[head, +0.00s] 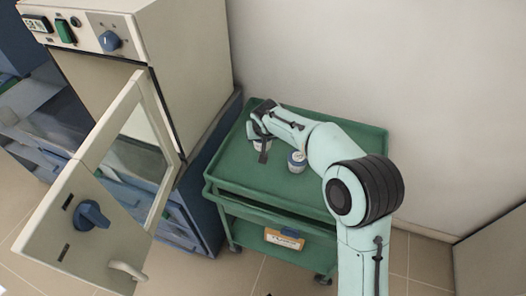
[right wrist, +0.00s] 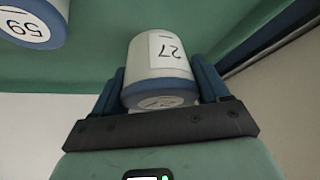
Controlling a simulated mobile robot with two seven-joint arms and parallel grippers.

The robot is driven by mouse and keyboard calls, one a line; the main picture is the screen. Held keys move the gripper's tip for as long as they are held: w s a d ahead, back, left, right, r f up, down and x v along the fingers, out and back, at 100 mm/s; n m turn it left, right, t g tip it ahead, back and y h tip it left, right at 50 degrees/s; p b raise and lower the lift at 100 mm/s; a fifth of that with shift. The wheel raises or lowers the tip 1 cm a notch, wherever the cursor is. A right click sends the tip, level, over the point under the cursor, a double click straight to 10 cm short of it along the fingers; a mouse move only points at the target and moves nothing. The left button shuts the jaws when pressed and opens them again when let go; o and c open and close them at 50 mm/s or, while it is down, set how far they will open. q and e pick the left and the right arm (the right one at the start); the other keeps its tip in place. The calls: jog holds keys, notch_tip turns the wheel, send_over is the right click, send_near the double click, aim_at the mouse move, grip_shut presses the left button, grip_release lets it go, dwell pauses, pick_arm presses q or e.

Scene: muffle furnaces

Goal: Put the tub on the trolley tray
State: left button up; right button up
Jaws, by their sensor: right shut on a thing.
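The green trolley tray (head: 340,125) is the upper level of a trolley beside the furnace. My right gripper (head: 263,143) reaches over its left part. In the right wrist view, the gripper (right wrist: 159,88) is shut on a white tub with a blue lid, marked 27 (right wrist: 158,55), with a finger on either side. In the head view this tub (head: 259,146) is partly hidden by the gripper; it is low at the tray, but contact is unclear. A second tub (head: 297,161) stands on the tray to the right; it shows as 59 in the right wrist view (right wrist: 35,22). My left gripper is out of view.
A beige furnace (head: 190,60) stands left of the trolley, its door (head: 90,205) wide open. A wall (head: 400,70) runs behind. The tray's far right part is bare.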

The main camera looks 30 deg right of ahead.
jog(key=shift+f+b, duration=0.4)
jog(key=shift+f, duration=3)
jog(key=shift+f, duration=0.15)
jog(key=o, duration=1.1)
jog(key=shift+o, duration=0.2)
jog(key=shift+r, duration=0.3)
jog(key=v, duration=1.1)
jog(key=shift+s+r+p, duration=0.25)
jog(key=shift+r+p, duration=0.05)
jog(key=shift+p, duration=0.05)
